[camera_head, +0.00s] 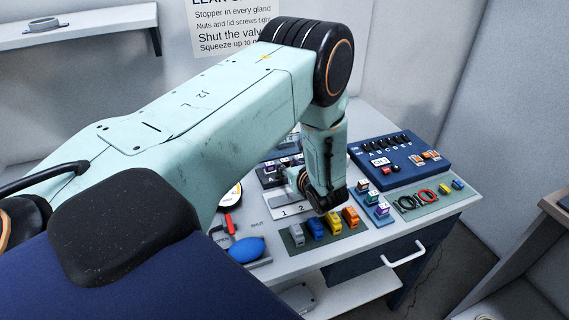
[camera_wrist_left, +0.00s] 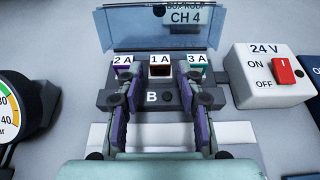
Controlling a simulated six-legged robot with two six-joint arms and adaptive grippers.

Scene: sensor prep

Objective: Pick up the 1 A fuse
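The 1 A fuse (camera_wrist_left: 160,70) is the middle one of three labelled fuses in a dark holder (camera_wrist_left: 150,112) in the left wrist view. It has a white label and a reddish-brown body. The 2 A fuse (camera_wrist_left: 122,66) is on its left and the 3 A fuse (camera_wrist_left: 197,66) on its right. My left gripper (camera_wrist_left: 160,90) is open, its purple-padded fingers pointing at the row with the 1 A fuse in line with the gap. No grip shows; the exact finger-to-fuse distance is hard to tell. My right gripper is not in view.
A clear blue lid marked CH 4 (camera_wrist_left: 120,32) stands open behind the fuses. A 24 V switch box (camera_wrist_left: 265,78) is at right and a gauge (camera_wrist_left: 18,108) at left. In the head view, coloured connectors (camera_head: 333,222) and a blue panel (camera_head: 402,172) crowd the bench.

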